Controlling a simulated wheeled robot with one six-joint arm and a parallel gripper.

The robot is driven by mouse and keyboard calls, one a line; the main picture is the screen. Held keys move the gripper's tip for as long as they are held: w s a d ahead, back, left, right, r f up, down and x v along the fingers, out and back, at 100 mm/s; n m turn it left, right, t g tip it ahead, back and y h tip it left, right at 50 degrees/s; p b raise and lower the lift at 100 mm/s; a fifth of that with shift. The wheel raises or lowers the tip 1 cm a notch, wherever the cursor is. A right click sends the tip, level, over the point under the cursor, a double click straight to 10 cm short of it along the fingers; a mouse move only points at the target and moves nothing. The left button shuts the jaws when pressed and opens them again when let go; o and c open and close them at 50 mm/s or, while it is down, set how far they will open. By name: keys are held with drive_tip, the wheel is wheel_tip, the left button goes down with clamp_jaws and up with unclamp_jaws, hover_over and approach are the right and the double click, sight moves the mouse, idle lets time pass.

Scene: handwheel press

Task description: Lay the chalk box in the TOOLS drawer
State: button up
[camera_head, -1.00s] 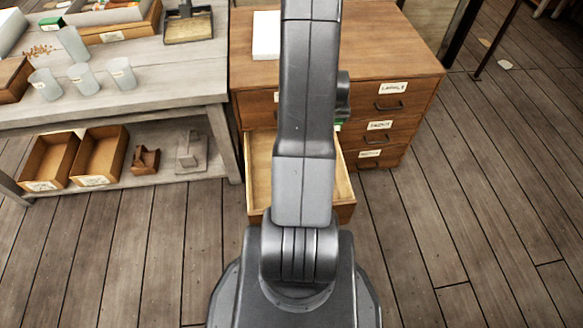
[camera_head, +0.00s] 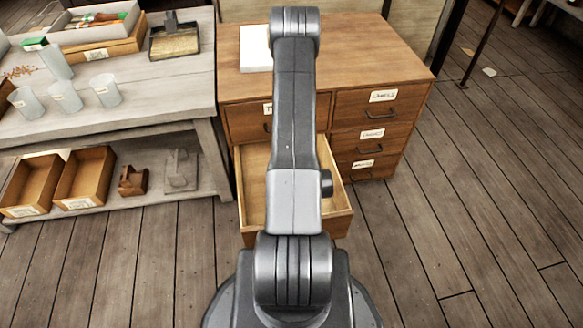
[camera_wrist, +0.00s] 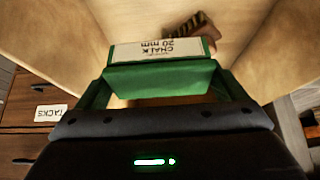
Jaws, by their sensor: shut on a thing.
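The chalk box (camera_wrist: 160,50), green with a white label reading CHALK 20 mm, is in the wrist view between the jaws of my gripper (camera_wrist: 160,82). My gripper is shut on it. Pale wooden drawer walls and floor spread around and beyond the box in that view. In the head view a drawer (camera_head: 343,196) of the wooden cabinet stands pulled open behind my arm. Its front label is not visible, so I cannot read whether it is TOOLS. My arm hides the gripper and box in the head view. How high the box is above the drawer floor is unclear.
A dark brown striped object (camera_wrist: 190,24) lies in the drawer beyond the box. A closed drawer labelled TACKS (camera_wrist: 50,112) shows in the wrist view. The cabinet (camera_head: 365,55) has other closed drawers. A grey workbench (camera_head: 150,115) stands left; floor at right is clear.

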drive_tip(key=w+a+f+t+b, duration=0.1)
drive_tip(key=w+a+t+b, duration=0.2)
drive_tip(key=w, duration=1.5)
drive_tip(key=shift+g, duration=0.7)
drive_tip(key=f, duration=0.2)
drive_tip(key=w+f+b, duration=0.1)
drive_tip(key=f, duration=0.2)
drive_tip(key=w+a+f+b, duration=0.1)
drive_tip(key=f, duration=0.1)
drive_tip(key=shift+w+f, duration=0.1)
drive_tip(key=shift+f, duration=0.2)
drive_tip(key=f, duration=0.1)
drive_tip(key=f+b, duration=0.1)
drive_tip(key=shift+w+a+f, duration=0.1)
drive_tip(key=shift+w+f, duration=0.35)
drive_tip(key=shift+w, duration=0.15)
drive_tip(key=shift+g, duration=1.2)
drive_tip(key=shift+r+p, duration=0.35)
drive_tip(key=shift+p, duration=0.25)
drive_tip(key=shift+g+p, duration=0.5)
drive_tip(key=shift+p, duration=0.1)
drive_tip(key=shift+f+b, duration=0.55)
drive_tip(key=shift+f, duration=0.45)
drive_tip(key=shift+f, duration=0.1)
